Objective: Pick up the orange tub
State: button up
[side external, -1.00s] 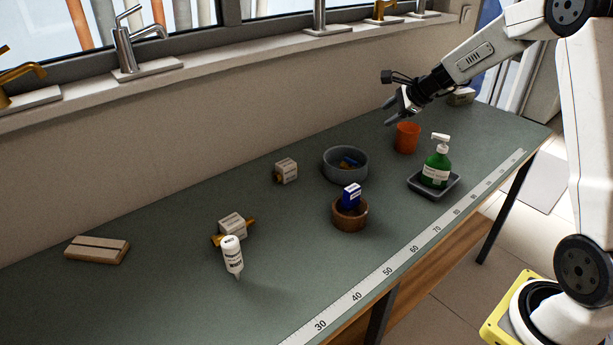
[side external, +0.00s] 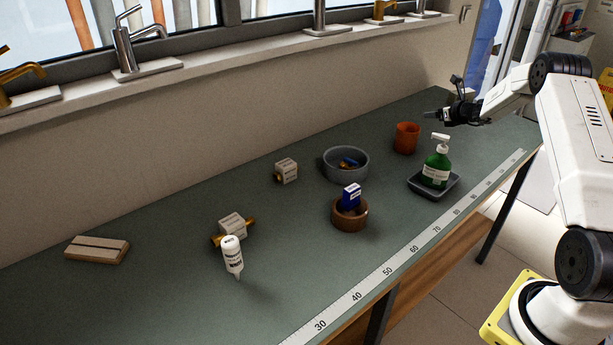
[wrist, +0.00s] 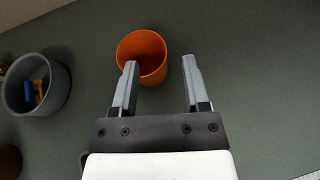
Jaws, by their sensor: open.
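The orange tub (side external: 406,138) stands upright on the green bench top, toward the far right end, open at the top. It also shows in the wrist view (wrist: 153,66), where it looks empty as far as I can see inside. My gripper (side external: 432,116) is to the right of and beyond the tub in the side view. In the wrist view my gripper (wrist: 160,70) is open, with nothing held. The left finger overlaps the tub's lower left edge in that picture. The right finger lies just right of the tub. I cannot tell that either finger touches it.
A grey bowl (side external: 329,166) with small parts also shows in the wrist view (wrist: 58,94). A green pump bottle (side external: 436,170) stands on a dark tray (side external: 453,190). A wooden bowl (side external: 347,222) holds a blue box. Small boxes and a white bottle (side external: 232,257) lie farther left.

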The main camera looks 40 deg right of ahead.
send_near(412, 126)
jog(key=shift+w+d, duration=0.1)
jog(key=shift+w, duration=0.1)
jog(key=shift+x, duration=1.3)
jog(key=shift+w, duration=0.1)
jog(key=shift+x, duration=2.5)
grip_shut()
